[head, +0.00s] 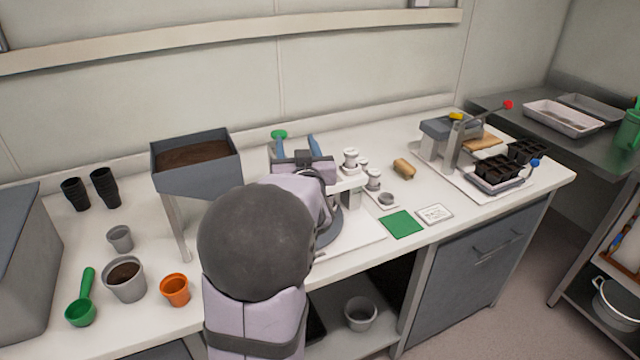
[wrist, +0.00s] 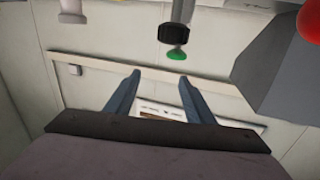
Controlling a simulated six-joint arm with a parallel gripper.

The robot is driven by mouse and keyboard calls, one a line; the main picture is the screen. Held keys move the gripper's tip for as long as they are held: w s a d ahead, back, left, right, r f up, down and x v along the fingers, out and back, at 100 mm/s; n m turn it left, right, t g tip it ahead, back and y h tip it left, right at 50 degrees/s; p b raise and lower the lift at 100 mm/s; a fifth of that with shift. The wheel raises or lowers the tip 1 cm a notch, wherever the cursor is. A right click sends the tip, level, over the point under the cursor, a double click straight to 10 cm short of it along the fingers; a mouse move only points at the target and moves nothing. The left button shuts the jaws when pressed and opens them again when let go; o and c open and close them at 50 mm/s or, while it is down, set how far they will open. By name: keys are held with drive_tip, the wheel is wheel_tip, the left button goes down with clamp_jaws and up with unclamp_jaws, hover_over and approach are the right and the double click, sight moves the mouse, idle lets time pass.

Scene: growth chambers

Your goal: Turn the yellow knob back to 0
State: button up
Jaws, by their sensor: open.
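A small yellow knob-like part (head: 456,116) sits on top of the grey bench device (head: 437,128) at the right rear of the bench; no scale or 0 mark is readable. A bit of yellow (wrist: 120,1) is cut off at the top edge of the wrist view; I cannot tell whether it is the same part. My gripper (head: 297,145) is open and empty, with two blue fingers apart, near the middle rear of the bench. It also shows in the wrist view (wrist: 160,73), with nothing between the fingers. My arm hides part of the equipment below it.
A green knob (head: 279,134) shows close behind my gripper. A soil hopper (head: 190,180) stands to the left. White jars (head: 350,160), a green mat (head: 402,224) and a label card (head: 434,213) lie to the right. A red-tipped lever (head: 485,117) rises beside the grey device.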

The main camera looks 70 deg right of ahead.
drive_tip(key=s+a+f+g, duration=0.1)
drive_tip(key=s+a+f, duration=0.2)
drive_tip(key=s+f, duration=0.8)
drive_tip(key=shift+h, duration=0.3)
drive_tip(key=shift+w+a+f+p+x, duration=0.15)
drive_tip(key=shift+p+x, duration=0.3)
drive_tip(key=shift+x, duration=1.7)
drive_tip(key=shift+w+p+x, duration=0.15)
drive_tip(key=shift+p+x, duration=0.35)
drive_tip(key=shift+x, duration=1.65)
drive_tip(key=shift+w+a+f+p+x, duration=0.15)
drive_tip(key=shift+p+x, duration=0.3)
drive_tip(key=shift+x, duration=1.7)
drive_tip(key=shift+r, duration=0.1)
drive_tip(key=c, duration=1.1)
